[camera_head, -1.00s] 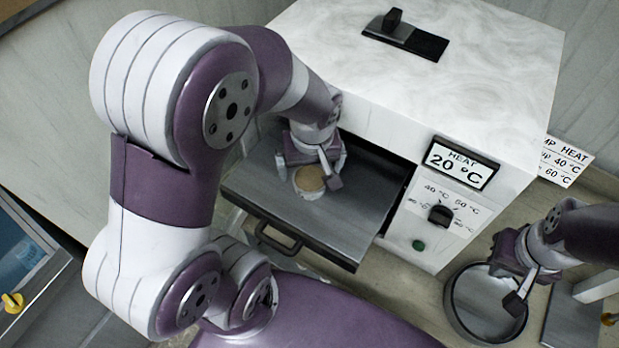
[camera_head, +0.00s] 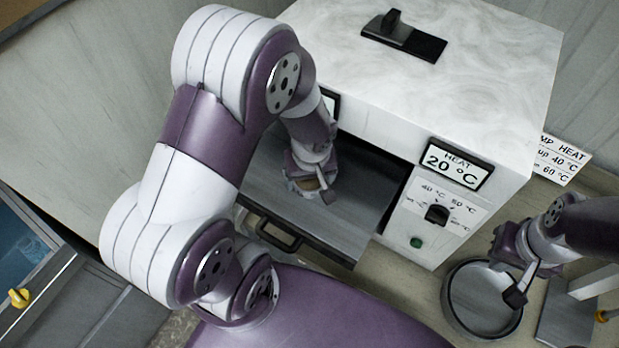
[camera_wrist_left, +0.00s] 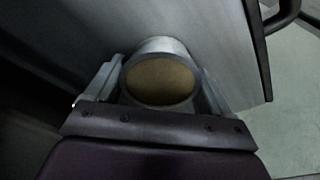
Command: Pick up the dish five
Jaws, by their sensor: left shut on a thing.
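The dish (camera_wrist_left: 160,82), a small round pale cup with tan contents, is between the two fingers of my left gripper (camera_wrist_left: 162,92) in the left wrist view. The fingers are shut on its sides. In the head view my left gripper (camera_head: 312,188) is over the pulled-out oven tray (camera_head: 345,222), and only a bit of the dish shows beneath it. I cannot tell whether the dish still touches the tray. My right gripper (camera_head: 515,280) is over a round grey bowl (camera_head: 452,305) at the lower right; its finger opening is not clear.
The white oven (camera_head: 480,60) stands behind the tray, with a "HEAT 20 °C" display (camera_head: 458,162), a dial (camera_head: 437,214) and a green button (camera_head: 416,242). A dark handle (camera_head: 275,235) fronts the tray. A temperature sign (camera_head: 562,160) is at the right.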

